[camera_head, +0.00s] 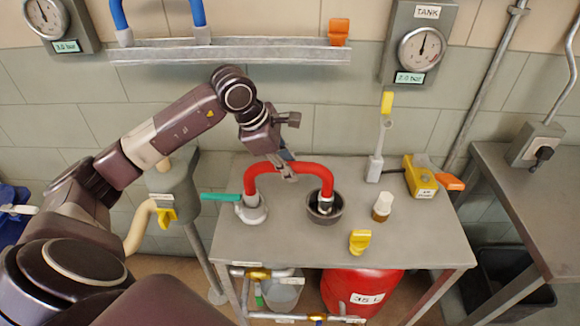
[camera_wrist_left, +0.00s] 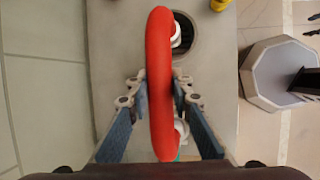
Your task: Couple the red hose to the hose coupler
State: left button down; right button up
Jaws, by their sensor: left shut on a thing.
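The red hose (camera_head: 290,169) is a stiff upside-down U above the steel table. My left gripper (camera_head: 288,175) is shut on its top stretch; in the left wrist view the fingers (camera_wrist_left: 158,98) sit either side of the red hose (camera_wrist_left: 160,60). The hose's left end is at the grey hose coupler (camera_head: 251,211), which has a teal lever (camera_head: 220,197) pointing left. I cannot tell whether that end is seated or just above. The right end, with a pale fitting (camera_wrist_left: 177,36), is over or in a dark round bowl (camera_head: 324,214). My right gripper is out of view.
A rail (camera_head: 230,52) runs along the wall above. A red tank (camera_head: 362,290) stands below.

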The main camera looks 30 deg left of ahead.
pick_arm(q)
jog(key=shift+r, duration=0.1)
jog(key=c, duration=1.2)
grip_release()
jog(key=shift+c, duration=0.2)
jog(key=shift+r+p, duration=2.2)
jog(key=shift+r, duration=1.25)
